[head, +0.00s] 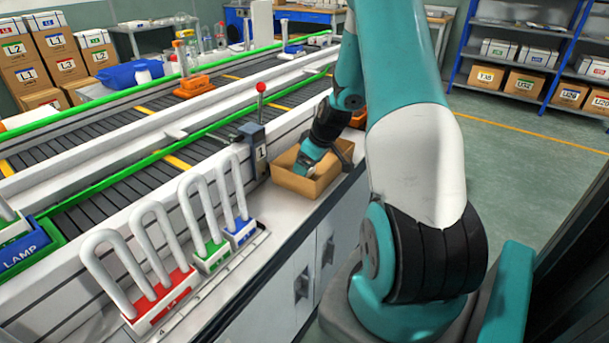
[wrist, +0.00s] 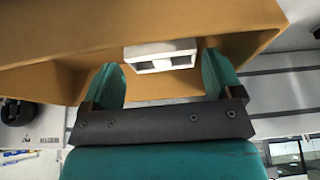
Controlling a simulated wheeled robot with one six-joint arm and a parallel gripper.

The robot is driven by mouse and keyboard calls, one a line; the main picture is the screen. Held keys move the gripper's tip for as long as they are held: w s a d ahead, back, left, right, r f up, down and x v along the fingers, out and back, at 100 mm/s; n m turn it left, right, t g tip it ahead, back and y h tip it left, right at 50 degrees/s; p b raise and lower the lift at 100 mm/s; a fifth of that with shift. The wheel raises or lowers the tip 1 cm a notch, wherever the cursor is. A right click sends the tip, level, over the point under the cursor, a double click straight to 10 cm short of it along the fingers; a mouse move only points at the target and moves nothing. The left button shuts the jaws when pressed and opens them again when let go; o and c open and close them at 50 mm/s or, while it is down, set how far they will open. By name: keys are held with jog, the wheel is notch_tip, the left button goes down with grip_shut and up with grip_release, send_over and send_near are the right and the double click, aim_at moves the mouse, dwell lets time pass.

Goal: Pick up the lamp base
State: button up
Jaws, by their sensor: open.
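A small white block-like piece with open recesses, which looks like the lamp base (wrist: 160,50), is inside an open cardboard box in the wrist view. My gripper (wrist: 164,76) is open, with one teal finger to each side of the piece. The piece shows between and just beyond the fingertips, and I cannot tell whether they touch it. In the head view, my gripper (head: 303,166) reaches down into the cardboard box (head: 318,187) on the bench. The piece is not clearly visible there.
A lever with a red knob (head: 261,88) stands just left of the box. A rack of white U-shaped tubes in red, green and blue holders (head: 160,296) lines the bench. A conveyor with green rails (head: 90,208) runs behind. The box walls surround my gripper closely.

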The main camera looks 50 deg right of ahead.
jog(key=x, duration=0.3)
jog(key=shift+w+f, duration=0.1)
jog(key=shift+f, duration=0.2)
jog(key=shift+c, duration=0.2)
jog(key=c, duration=0.7)
jog(key=shift+o, duration=0.2)
